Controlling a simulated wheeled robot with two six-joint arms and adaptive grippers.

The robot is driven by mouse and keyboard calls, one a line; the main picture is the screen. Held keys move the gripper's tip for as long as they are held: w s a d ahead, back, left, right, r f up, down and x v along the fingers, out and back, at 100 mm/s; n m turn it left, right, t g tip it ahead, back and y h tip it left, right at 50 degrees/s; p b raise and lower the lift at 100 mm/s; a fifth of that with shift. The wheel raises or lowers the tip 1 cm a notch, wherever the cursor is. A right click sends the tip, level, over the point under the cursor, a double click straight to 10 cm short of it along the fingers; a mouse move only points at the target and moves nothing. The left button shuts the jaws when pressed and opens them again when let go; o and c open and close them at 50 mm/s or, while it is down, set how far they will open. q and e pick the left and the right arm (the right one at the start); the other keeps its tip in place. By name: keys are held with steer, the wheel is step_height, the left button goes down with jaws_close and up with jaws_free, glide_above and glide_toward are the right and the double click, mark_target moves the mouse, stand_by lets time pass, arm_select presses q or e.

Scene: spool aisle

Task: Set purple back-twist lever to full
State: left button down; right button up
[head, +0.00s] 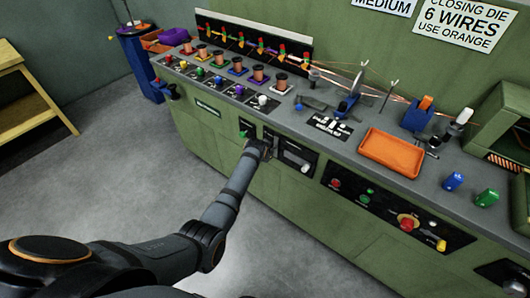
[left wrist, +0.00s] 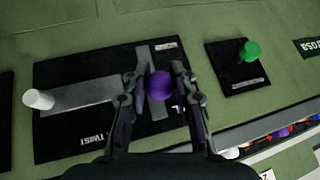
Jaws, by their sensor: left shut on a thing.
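The purple lever knob (left wrist: 159,86) shows in the left wrist view, over a slot in a black panel (left wrist: 75,125) with upside-down lettering that includes TWIST. My left gripper (left wrist: 160,92) is shut on it, with one finger on each side. In the head view my left gripper (head: 262,149) is at the same panel (head: 281,139) on the front of the green bench, and it hides the purple knob. A white knob (left wrist: 39,99) stands at the other end of the panel, apart from my fingers. My right gripper is not in view.
A green knob on a small plate (left wrist: 250,51) is beside the panel. The bench top above (head: 318,105) carries several copper spools, coloured knobs and an orange tray (head: 391,153). A red-and-yellow control panel (head: 395,215) is to the right. The grey floor (head: 110,170) is clear.

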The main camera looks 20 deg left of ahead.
arm_select(q)
steer(key=shift+w+d+r, duration=0.1)
steer(key=shift+w+r, duration=0.3)
steer(key=shift+r, duration=0.25)
steer(key=c, duration=1.3)
jaws_free()
steer(key=shift+o, duration=1.2)
steer(key=shift+s, duration=0.1)
steer(key=shift+s+f, duration=0.1)
steer(key=shift+f, duration=0.05)
steer(key=v, duration=1.2)
steer(key=shift+s+f, duration=0.1)
steer(key=shift+f, duration=0.05)
